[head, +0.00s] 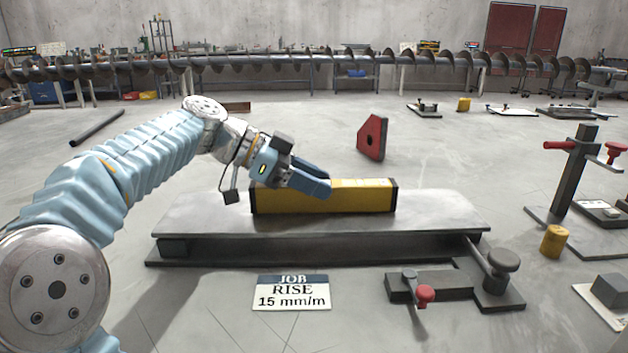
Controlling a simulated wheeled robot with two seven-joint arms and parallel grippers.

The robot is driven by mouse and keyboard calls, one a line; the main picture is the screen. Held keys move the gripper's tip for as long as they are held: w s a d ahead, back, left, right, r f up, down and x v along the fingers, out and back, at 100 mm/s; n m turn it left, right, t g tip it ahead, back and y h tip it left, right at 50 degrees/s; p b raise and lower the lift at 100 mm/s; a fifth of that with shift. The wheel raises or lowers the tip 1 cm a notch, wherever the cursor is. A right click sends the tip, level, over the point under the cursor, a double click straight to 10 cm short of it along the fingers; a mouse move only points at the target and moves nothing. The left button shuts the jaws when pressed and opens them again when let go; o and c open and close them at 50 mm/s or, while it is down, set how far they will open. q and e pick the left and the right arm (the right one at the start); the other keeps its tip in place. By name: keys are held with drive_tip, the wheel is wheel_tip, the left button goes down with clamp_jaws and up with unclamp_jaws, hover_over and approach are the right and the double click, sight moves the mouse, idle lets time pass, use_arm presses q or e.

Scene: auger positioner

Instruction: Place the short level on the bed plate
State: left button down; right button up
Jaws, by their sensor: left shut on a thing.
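The short level (360,197) is a yellow bar with dark end caps, lying lengthwise along the grey bed plate (200,215). Its lower edge appears to be at the plate's top surface; I cannot tell whether it bears on it fully. My left gripper (322,184) reaches in from the left and is shut on the level, left of its middle. The fingers hide part of the level's top. My right gripper is not in view.
A JOB card (291,292) reading "RISE 15 mm/m" stands before the plate. A red-handled clamp (424,294) and a dark knob (504,259) sit at the front right. A red wedge-shaped block (372,137) is behind. A post stand (573,175) and yellow cylinder (554,241) are right.

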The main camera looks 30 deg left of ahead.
use_arm(q)
drive_tip(key=c, duration=0.6)
unclamp_jaws()
drive_tip(key=shift+f, duration=0.1)
drive_tip(key=shift+c, duration=0.2)
drive_tip(key=shift+r, duration=0.2)
drive_tip(key=p+v, duration=0.1)
drive_tip(key=v, duration=1.1)
drive_tip(key=shift+f, duration=0.1)
